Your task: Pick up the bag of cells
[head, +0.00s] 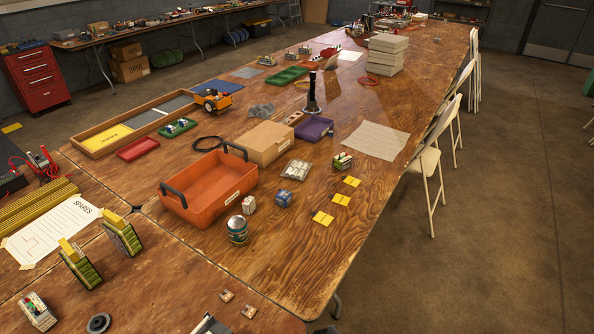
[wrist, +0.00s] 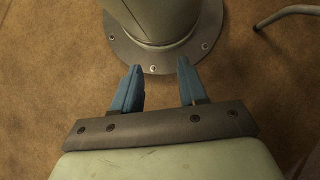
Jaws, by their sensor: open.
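The bag of cells (head: 297,169) looks like a clear pouch with several pale cells inside. It lies flat on the wooden table in the head view, right of the orange tray and in front of the cardboard box. My gripper (wrist: 158,88) shows in the wrist view with its two blue fingers apart and nothing between them. It points down over the brown floor, next to my round bolted base. The bag does not show in the wrist view, and I cannot make out my gripper in the head view.
Near the bag are an orange tray (head: 205,208) with raised handles, a cardboard box (head: 264,143), a blue block (head: 284,199), a small white pack (head: 249,205), a can (head: 237,230) and a green-and-white block (head: 342,161). Yellow cards (head: 341,199) lie to the right. Bare wood surrounds them.

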